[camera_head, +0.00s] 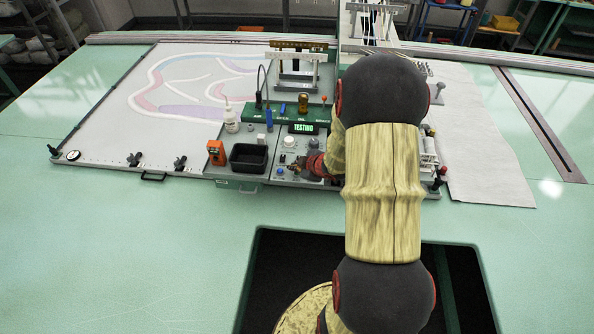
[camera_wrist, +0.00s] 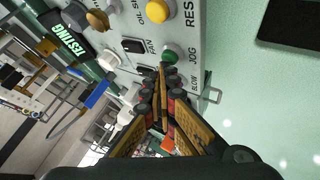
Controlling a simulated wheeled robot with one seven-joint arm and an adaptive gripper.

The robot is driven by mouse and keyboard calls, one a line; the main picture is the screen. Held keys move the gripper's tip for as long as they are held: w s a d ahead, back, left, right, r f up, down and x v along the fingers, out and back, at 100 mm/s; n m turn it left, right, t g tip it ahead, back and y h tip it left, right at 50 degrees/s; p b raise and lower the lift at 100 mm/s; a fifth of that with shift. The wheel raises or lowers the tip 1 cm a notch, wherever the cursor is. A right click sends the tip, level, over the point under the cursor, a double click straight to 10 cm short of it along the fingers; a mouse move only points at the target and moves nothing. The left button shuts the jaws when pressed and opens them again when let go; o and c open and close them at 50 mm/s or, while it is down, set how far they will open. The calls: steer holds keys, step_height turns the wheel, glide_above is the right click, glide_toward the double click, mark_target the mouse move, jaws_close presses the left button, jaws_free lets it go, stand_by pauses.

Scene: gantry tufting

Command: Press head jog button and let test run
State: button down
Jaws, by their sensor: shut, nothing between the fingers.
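The control panel's display (camera_head: 303,128) is lit green and reads TESTING; it also shows in the wrist view (camera_wrist: 67,37). The wrist view shows a green round button (camera_wrist: 169,55) beside the label JOG, on the grey panel face. My gripper (camera_wrist: 162,68) is shut and empty, its fingertips together at the edge of that button and partly covering it. I cannot tell whether they press it or hover just off it. In the head view my gripper (camera_head: 298,168) is low over the panel's front, where it hides some of the controls.
A yellow button (camera_wrist: 158,10) and a black rocker switch (camera_wrist: 133,46) sit near the green button. A black bin (camera_head: 248,157), an orange device (camera_head: 216,152) and a white bottle (camera_head: 230,118) stand left of the panel. The green table is clear in front, with a dark opening (camera_head: 275,262).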

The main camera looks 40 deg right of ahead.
mark_target(296, 173)
steer(key=shift+r+p, duration=0.35)
steer(key=shift+r, duration=0.2)
steer(key=shift+r, duration=0.1)
step_height(296, 173, up, 5)
steer(key=p, duration=0.5)
stand_by(0.7)
